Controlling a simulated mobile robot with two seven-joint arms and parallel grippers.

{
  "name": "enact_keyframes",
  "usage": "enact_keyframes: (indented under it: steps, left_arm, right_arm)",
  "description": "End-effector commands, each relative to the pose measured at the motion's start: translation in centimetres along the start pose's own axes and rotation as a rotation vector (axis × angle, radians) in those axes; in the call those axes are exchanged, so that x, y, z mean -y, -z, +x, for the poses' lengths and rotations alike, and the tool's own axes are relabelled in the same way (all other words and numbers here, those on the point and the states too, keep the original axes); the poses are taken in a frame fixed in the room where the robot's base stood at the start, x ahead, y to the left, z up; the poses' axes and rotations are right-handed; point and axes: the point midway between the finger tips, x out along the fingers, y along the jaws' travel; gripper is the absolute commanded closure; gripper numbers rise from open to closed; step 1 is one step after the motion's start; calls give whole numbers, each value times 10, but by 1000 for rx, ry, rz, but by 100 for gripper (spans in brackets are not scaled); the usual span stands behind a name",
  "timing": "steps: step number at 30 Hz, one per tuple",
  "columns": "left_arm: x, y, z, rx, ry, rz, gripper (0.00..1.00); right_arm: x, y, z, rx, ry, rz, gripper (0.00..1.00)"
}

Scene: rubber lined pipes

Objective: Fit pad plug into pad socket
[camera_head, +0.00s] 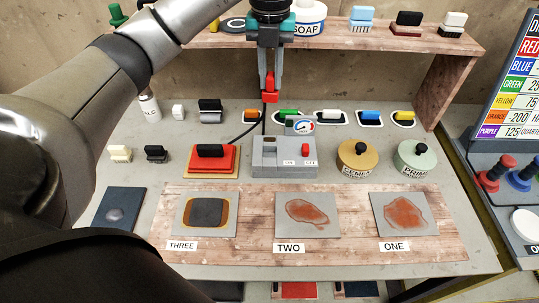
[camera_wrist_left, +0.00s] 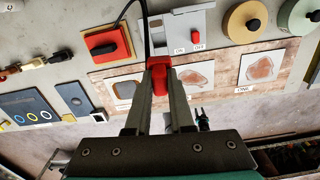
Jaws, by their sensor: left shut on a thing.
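My left gripper (camera_head: 270,78) is shut on the red pad plug (camera_head: 270,92), held in the air above the back of the bench. The plug also shows between the fingers in the left wrist view (camera_wrist_left: 158,72). A black cable (camera_head: 249,131) hangs from the plug area toward the red pad (camera_head: 213,160), which has a black handle and rests on an orange-tan base. The grey control box (camera_head: 285,168) stands below the plug in the head view, apart from it. It carries a gauge, a red switch and ON and OFF labels. I cannot make out the pad socket clearly.
A wooden shelf (camera_head: 422,42) with a soap tub (camera_head: 309,18) and brushes stands behind. Several coloured-handled tools lie along the bench back. Cement (camera_head: 358,160) and primer (camera_head: 415,160) pots stand right of the box. Patch plates lie on the wooden board (camera_head: 260,222) in front.

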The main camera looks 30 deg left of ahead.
Motion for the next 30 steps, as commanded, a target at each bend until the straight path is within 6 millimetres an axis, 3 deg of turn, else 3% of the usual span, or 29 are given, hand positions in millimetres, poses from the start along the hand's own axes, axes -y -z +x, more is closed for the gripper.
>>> enact_keyframes:
  steps: [5,12,21,30]
  left_arm:
    - [-2,-2,5,-5,2,-94,100]
    - [-2,-1,60,-11,0,-99,100]
    - [-2,-1,133,-8,-1,-98,100]
    - [-2,-2,160,-5,1,-97,100]
  right_arm:
    - [0,-1,2,1,0,0,50]
    - [1,-4,20,3,0,0,50]
    - [1,-5,25,5,1,1,50]
    - [1,-6,27,6,1,1,50]
